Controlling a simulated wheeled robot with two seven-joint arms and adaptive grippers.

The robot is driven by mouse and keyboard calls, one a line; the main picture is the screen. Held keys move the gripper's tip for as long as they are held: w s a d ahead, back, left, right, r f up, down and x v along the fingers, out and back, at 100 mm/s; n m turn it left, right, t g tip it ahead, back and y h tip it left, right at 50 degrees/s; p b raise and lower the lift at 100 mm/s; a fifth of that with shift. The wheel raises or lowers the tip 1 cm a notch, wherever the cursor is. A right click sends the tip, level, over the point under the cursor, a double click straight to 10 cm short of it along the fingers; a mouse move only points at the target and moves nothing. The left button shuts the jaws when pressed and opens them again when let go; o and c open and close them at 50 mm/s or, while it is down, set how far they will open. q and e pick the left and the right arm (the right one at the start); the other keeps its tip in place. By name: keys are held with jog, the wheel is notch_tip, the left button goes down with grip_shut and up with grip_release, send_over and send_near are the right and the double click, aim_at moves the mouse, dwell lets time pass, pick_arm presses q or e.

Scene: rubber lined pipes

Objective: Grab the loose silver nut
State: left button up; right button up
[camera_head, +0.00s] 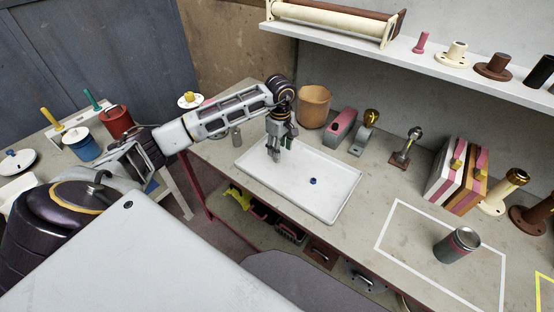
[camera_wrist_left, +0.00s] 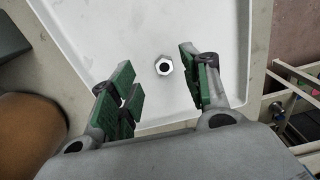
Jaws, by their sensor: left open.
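The loose silver nut (camera_wrist_left: 163,66) lies flat on the white tray (camera_wrist_left: 100,18), its dark hole facing up in the left wrist view. My left gripper (camera_head: 275,156) points down over the left part of the tray, to the left of the nut. In the left wrist view its green-padded fingers (camera_wrist_left: 158,78) are spread apart and empty, with the nut ahead between their lines. My right gripper is not in view.
A tan pot (camera_head: 313,104) stands behind the tray, with a pink-and-grey block (camera_head: 341,124) beside it. A dark canister (camera_head: 457,245) stands in a white-outlined area on the right. A shelf (camera_head: 400,48) overhangs the back. The tray around the nut is clear.

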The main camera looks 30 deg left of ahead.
pick_arm(q)
jog(key=shift+s+a+f, duration=0.15)
jog(key=shift+f, duration=0.5)
jog(key=shift+a+f+p, duration=0.1)
jog(key=shift+f+p, duration=0.2)
jog(key=shift+f, duration=1.3)
jog(key=shift+c, duration=0.7)
jog(key=c, duration=0.9)
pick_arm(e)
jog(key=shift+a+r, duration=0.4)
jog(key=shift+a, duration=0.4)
